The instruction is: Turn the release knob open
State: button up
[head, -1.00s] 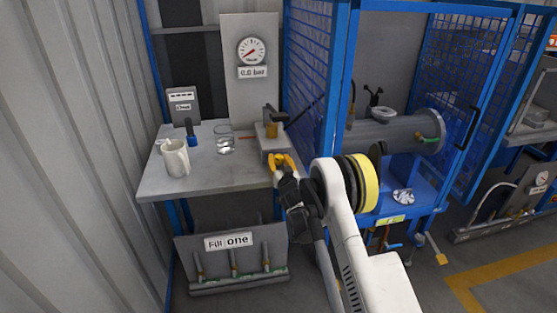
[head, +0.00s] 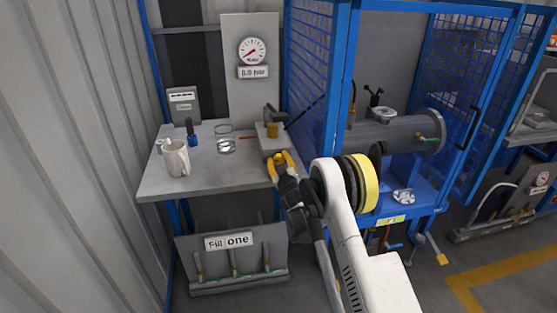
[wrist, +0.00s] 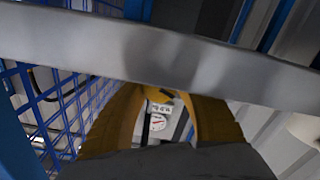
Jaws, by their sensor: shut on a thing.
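The release knob (head: 280,158) is a small yellow knob on the front of a grey block (head: 270,139) at the right front edge of the bench. My gripper (head: 281,163) has its yellow fingers on both sides of the knob and is shut on it. In the wrist view my gripper's fingers (wrist: 165,95) come together just under a broad grey edge (wrist: 180,55). Most of the knob is hidden there. The knob's exact turn angle cannot be told.
A gauge (head: 252,51) with a bar label stands on a panel behind the bench (head: 165,187). A white mug (head: 175,158), a blue-based item (head: 191,132) and a clear glass (head: 225,140) stand on it. A blue mesh cage (head: 312,85) rises close on the right.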

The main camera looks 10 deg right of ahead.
dwell(0.3)
jog(key=o, duration=1.2)
jog(key=s, duration=0.7)
jog(key=shift+s, duration=0.25)
